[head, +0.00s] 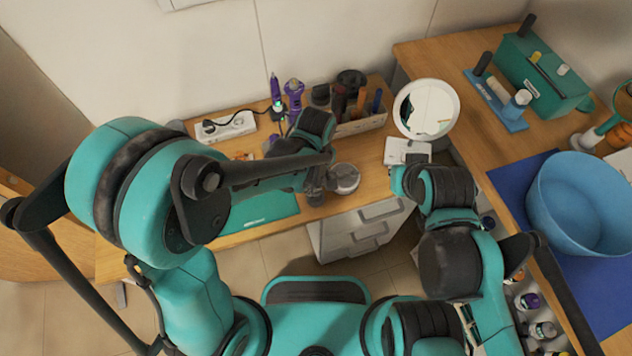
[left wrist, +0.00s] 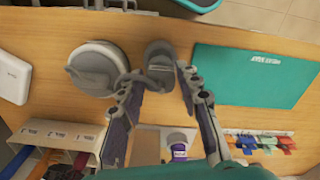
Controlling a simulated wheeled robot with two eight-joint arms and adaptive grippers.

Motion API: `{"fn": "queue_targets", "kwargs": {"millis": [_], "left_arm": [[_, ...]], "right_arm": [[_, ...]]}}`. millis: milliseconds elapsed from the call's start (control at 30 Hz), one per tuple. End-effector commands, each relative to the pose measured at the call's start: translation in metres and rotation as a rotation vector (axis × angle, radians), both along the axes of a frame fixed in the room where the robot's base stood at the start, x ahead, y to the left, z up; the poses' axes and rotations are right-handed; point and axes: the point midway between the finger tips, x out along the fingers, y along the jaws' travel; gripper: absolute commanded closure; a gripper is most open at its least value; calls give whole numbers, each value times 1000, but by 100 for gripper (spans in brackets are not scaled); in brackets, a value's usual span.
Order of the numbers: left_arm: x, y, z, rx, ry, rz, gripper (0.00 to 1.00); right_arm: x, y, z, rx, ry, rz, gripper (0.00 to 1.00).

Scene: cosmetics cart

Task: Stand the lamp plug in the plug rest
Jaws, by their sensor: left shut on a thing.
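My left gripper (left wrist: 160,74) is shut on a small grey piece (left wrist: 160,66), which I take to be the lamp plug. In the head view my left gripper (head: 316,172) hangs over the wooden desk, partly behind its own arm. An upright grey holder (left wrist: 158,48), probably the plug rest, shows right at the fingertips. I cannot tell whether the plug is in it or just above it. A thick grey loop runs from beside the fingers to a round grey object (left wrist: 93,66). My right arm reaches toward the mirror, but its fingers do not show.
A teal mat (left wrist: 255,75) lies right of the gripper in the wrist view. An organizer (head: 360,122), a round mirror (head: 440,100) and a power strip (head: 228,127) stand on the desk. Bottles (head: 294,92) stand behind. A blue bucket (head: 580,205) is at the right.

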Motion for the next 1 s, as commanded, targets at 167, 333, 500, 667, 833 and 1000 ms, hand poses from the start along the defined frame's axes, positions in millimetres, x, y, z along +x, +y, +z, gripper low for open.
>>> {"fn": "queue_targets", "kwargs": {"millis": [167, 333, 500, 667, 833, 1000], "left_arm": [[0, 0, 0, 0, 0, 0, 95], [0, 0, -2, 0, 0, 0, 95], [0, 0, -7, 0, 0, 0, 95], [0, 0, -11, 0, 0, 0, 95], [0, 0, -15, 0, 0, 0, 95], [0, 0, -19, 0, 0, 0, 95]], "right_arm": [[0, 0, 0, 0, 0, 0, 100], [0, 0, -2, 0, 0, 0, 100], [0, 0, -6, 0, 0, 0, 100], [0, 0, -10, 0, 0, 0, 100], [0, 0, -13, 0, 0, 0, 100], [0, 0, -17, 0, 0, 0, 100]]}}
